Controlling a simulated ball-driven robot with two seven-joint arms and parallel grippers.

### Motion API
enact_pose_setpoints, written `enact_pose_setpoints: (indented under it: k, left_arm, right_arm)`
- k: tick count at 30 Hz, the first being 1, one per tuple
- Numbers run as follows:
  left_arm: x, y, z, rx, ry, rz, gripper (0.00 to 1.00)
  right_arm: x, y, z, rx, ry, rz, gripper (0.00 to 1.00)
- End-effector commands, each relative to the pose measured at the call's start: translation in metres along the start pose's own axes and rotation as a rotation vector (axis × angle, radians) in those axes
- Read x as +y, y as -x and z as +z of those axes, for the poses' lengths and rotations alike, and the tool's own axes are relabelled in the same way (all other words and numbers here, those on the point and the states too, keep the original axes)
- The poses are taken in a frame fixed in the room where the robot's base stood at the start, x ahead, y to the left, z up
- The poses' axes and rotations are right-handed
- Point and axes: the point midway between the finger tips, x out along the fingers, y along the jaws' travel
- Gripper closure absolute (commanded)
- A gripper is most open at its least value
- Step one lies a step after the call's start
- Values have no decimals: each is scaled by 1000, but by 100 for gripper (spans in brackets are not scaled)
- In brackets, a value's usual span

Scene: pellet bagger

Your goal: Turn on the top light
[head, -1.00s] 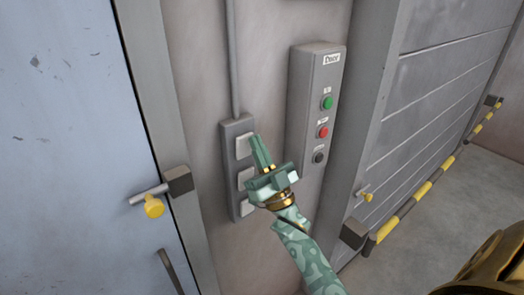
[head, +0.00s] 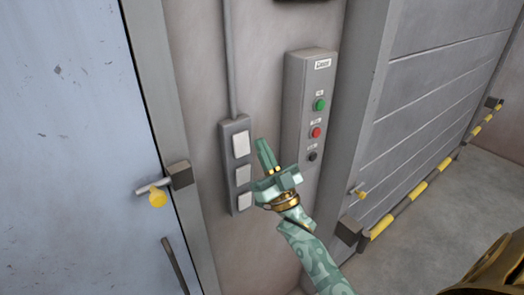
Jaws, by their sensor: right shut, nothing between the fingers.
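A grey switch panel (head: 228,128) is fixed to the wall, with three pale rocker switches in a column. The top switch looks brighter than the middle one. My right gripper (head: 262,146) is shut and empty. Its fingertips point up and sit just right of the panel, beside the top switch, and appear apart from it. No lamp shows in this view. My left gripper is not in view.
A grey door control box (head: 296,75) with green, red and black buttons is right of my gripper. A blue-grey door (head: 70,130) with a yellow-knobbed latch (head: 157,199) is on the left. A slatted shutter (head: 430,90) with a yellow-black edge is on the right.

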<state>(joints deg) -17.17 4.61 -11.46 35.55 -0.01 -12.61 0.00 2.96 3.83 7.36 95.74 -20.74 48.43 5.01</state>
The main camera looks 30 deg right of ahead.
Motion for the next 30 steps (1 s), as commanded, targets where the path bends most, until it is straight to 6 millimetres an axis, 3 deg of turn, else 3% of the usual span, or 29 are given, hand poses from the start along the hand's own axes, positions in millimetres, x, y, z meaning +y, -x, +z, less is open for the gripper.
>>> enact_pose_setpoints:
  k: [7, 14, 18, 23, 30]
  left_arm:
    - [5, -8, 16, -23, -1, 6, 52]
    - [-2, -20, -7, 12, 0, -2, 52]
    - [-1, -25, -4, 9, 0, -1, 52]
    - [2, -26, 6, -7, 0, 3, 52]
    - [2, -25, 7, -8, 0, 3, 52]
  right_arm:
    - [0, 31, -4, -2, -1, -1, 100]
    - [0, 70, -11, -3, -1, 0, 100]
    - [0, 88, -15, -2, 0, 0, 100]
    - [0, 97, -18, 0, -1, 0, 100]
    - [0, 98, -19, 1, 0, 0, 100]
